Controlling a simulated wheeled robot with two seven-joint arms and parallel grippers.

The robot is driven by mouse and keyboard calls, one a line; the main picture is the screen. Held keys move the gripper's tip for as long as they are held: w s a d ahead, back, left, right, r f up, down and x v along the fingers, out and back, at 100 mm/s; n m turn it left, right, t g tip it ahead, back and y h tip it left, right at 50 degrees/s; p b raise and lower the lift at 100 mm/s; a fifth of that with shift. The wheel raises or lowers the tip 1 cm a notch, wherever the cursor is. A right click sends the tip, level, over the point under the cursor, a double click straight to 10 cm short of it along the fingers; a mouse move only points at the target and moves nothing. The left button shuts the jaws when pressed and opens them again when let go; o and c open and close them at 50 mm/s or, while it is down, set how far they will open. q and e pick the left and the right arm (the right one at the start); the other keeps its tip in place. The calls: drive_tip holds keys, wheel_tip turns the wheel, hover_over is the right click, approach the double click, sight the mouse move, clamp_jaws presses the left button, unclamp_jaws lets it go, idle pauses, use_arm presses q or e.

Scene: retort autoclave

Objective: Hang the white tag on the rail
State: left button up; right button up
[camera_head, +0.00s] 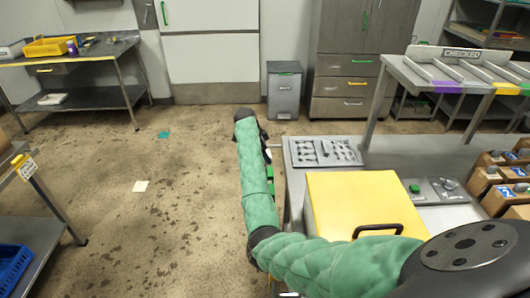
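A flat white square (140,186) lies on the floor left of centre; it may be the white tag, but I cannot read any marking on it. A white and yellow label (27,168) with print is at the edge of the left bench. I cannot tell which thing is the rail. My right arm, in a green padded sleeve, reaches in from the lower right and bends away towards the middle. My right gripper (267,152) is mostly hidden behind the forearm, beside the workbench's left edge; its fingers cannot be made out. My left gripper is out of view.
A yellow-lidded box (355,205) with a black handle stands on the right workbench, beside a grey tray of parts (322,151) and several brown boxes. A "CHECKED" shelf (461,53) stands behind. A teal square (164,134) lies on the floor. The central floor is mostly clear.

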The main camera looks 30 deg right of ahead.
drive_tip(key=shift+w+a+r+b, duration=0.2)
drive_tip(key=shift+a+r+b, duration=0.15)
drive_tip(key=shift+r, duration=0.2)
use_arm(q)
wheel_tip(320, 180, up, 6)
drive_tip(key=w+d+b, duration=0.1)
drive_tip(key=b, duration=0.1)
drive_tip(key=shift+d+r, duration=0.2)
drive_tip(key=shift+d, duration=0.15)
use_arm(e)
drive_tip(key=s+v, duration=0.1)
drive_tip(key=v, duration=0.5)
drive_tip(key=shift+w+r, duration=0.25)
drive_tip(key=shift+w, duration=0.2)
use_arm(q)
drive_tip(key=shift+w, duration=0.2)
use_arm(e)
drive_tip(key=shift+w+a, duration=0.1)
drive_tip(key=shift+a, duration=0.05)
